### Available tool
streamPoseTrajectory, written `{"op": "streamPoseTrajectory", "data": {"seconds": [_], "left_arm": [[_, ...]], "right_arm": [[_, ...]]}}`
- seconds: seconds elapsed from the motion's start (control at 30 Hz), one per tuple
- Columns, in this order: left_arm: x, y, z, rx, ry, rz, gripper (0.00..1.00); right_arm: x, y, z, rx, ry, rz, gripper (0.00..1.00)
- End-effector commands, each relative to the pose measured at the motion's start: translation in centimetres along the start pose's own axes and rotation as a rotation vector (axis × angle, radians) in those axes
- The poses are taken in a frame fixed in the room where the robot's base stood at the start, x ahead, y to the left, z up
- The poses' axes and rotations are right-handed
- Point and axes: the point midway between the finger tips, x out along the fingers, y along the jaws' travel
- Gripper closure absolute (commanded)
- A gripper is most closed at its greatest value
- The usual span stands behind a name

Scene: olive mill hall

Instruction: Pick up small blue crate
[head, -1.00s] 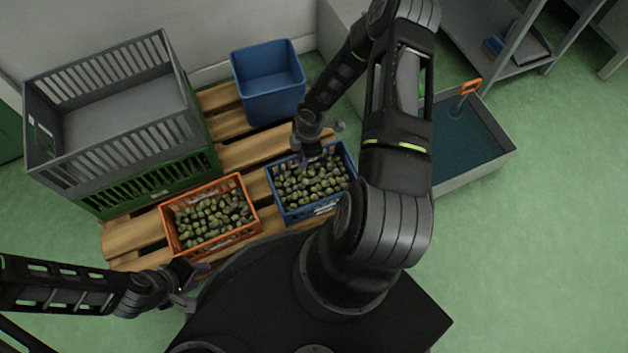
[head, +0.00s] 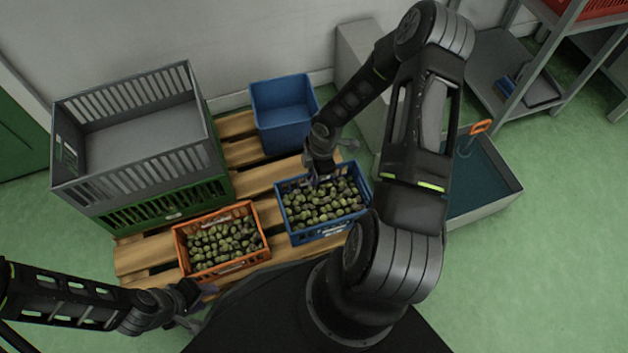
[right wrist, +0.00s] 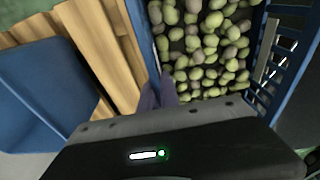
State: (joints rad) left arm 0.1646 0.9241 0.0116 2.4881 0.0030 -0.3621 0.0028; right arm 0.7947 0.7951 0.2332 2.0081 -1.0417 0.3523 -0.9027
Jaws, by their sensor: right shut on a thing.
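The small blue crate (head: 283,221), full of green and dark olives, sits on the wooden pallet. My right gripper (head: 315,181) is at its back rim. In the right wrist view, the fingers (right wrist: 158,92) are shut on the blue crate's wall (right wrist: 153,55), with olives on one side and pallet boards on the other. The arm hides part of the crate's right side in the head view. My left gripper (head: 203,302) hangs low in front of the orange crate, apart from it; its finger opening is unclear.
An orange crate (head: 183,250) of olives stands close left of the blue crate. Behind are an empty taller blue bin (head: 285,128) and a grey crate (head: 125,189) on a green one (head: 165,208). A water-filled basin (head: 485,195) and shelves stand right.

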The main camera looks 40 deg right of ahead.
Motion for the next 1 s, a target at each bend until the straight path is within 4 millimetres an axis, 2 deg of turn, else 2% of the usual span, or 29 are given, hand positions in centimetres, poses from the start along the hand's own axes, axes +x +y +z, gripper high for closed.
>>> {"op": "streamPoseTrajectory", "data": {"seconds": [0.03,0.13,0.83,1.0], "left_arm": [[-0.5,0.3,0.1,0.002,-0.003,0.001,0.61],[-0.7,0.4,0.2,0.003,-0.005,0.002,0.61],[-0.6,0.4,0.2,0.003,-0.006,0.003,0.61],[-0.6,0.4,0.2,0.003,-0.006,0.003,0.61]], "right_arm": [[-1.0,0.1,-0.1,0.000,-0.001,0.002,1.00],[-1.7,0.1,-0.3,-0.001,0.000,0.002,1.00],[-1.8,0.1,-0.3,0.001,0.000,0.002,1.00],[-2.9,1.5,-0.5,0.053,-0.001,0.012,1.00]]}}
